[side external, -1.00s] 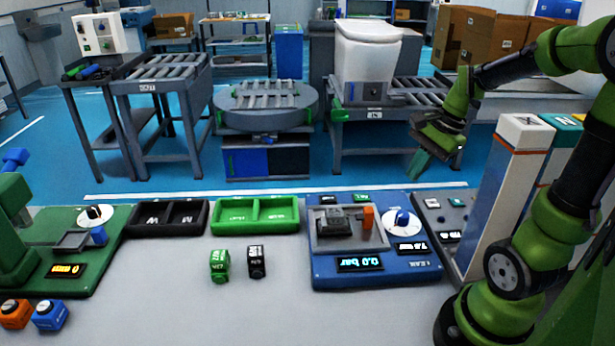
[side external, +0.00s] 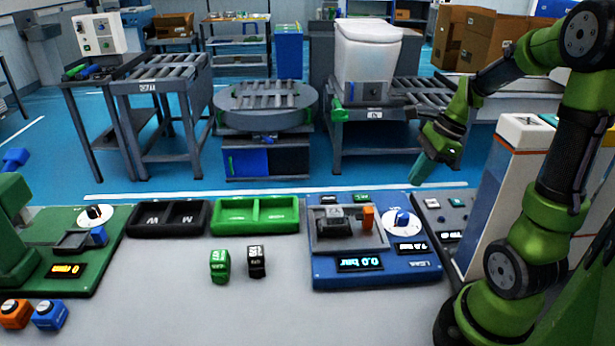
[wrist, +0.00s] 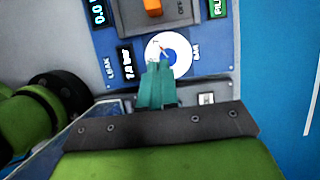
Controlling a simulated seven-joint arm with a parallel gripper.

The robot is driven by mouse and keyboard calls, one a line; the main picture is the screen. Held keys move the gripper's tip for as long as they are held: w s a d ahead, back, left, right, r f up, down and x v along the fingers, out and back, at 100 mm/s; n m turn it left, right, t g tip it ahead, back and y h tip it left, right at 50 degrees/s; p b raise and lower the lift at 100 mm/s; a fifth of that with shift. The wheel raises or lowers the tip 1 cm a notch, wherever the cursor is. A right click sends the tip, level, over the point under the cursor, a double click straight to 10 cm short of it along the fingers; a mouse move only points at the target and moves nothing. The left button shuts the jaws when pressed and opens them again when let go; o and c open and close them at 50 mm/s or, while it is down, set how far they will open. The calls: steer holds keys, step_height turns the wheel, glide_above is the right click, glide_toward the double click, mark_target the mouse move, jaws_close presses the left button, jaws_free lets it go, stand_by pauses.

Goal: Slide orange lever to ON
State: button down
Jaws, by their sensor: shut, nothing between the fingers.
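The orange lever (side external: 368,217) stands upright at the right side of a grey fixture on the blue leak-test panel (side external: 330,272). It also shows at the top of the wrist view (wrist: 153,7), beside a label that reads OFF. My gripper (side external: 418,178) is shut and empty, above and behind the panel's back right corner, apart from the lever. In the wrist view its teal fingertips (wrist: 157,68) are together and overlap the edge of the white dial (wrist: 172,55). The dial with its blue knob (side external: 402,218) sits right of the lever.
A grey panel (side external: 428,203) and tall white-and-orange box (side external: 508,185) stand right of the blue panel. A green tray (side external: 255,229) and black tray (side external: 168,232) lie left. Green (side external: 220,266) and black (side external: 256,262) blocks stand in front of the trays. The front table is mostly clear.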

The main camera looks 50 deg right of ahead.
mark_target(365, 210)
steer(key=x, duration=0.7)
steer(key=shift+a+f, duration=0.1)
steer(key=shift+f, duration=0.2)
steer(key=shift+w+a, duration=0.85)
steer(key=shift+w, duration=0.05)
steer(key=shift+w+a, duration=0.5)
steer(key=shift+w, duration=0.05)
steer(key=shift+w+a, duration=1.2)
steer(key=s+d, duration=0.3)
steer(key=shift+s+d+r, duration=0.1)
steer(key=shift+s+d, duration=0.05)
steer(key=v, duration=0.9)
steer(key=shift+r, duration=0.5)
